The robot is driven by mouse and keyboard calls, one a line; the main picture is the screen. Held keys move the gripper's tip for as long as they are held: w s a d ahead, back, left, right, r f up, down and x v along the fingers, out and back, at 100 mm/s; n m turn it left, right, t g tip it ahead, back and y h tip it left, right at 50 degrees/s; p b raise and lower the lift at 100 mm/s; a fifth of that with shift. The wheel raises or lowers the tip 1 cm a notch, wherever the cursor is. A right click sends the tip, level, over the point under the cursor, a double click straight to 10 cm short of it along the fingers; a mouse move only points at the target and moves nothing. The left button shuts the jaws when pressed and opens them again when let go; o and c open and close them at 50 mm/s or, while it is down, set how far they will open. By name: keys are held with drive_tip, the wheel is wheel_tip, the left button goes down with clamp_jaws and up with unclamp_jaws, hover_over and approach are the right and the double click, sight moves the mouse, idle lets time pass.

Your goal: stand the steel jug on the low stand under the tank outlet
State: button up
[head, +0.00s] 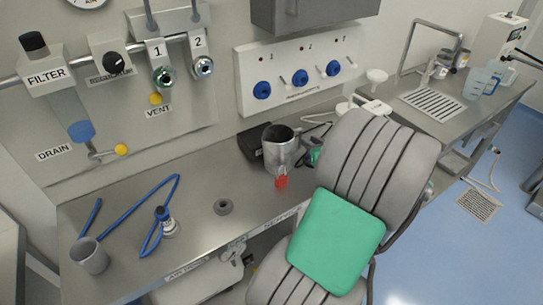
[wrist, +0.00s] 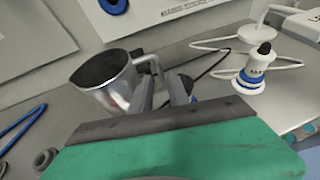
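The steel jug (head: 279,150) stands upright, or nearly so, over the steel worktop in the head view. In the wrist view the jug (wrist: 112,82) is at the left, with its open mouth facing up and its handle to the right. My gripper (wrist: 162,85) has its two fingers by the handle, a small gap between them. The handle's lower part runs behind or between the fingers, and I cannot tell whether they touch it. My grey arm and green pad hide much of the gripper in the head view. I cannot make out the low stand or the tank outlet.
A small red object (head: 282,182) shows just below the jug. A black box (head: 254,146) is behind it.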

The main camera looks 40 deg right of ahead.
sight(301, 136)
drive_tip(key=p+x, duration=0.1)
drive_tip(key=x, duration=0.6)
drive_tip(key=shift+w, duration=0.25)
drive_tip(key=shift+s+r, duration=0.1)
clamp_jaws()
drive_tip(key=shift+r, duration=0.1)
idle(0.8)
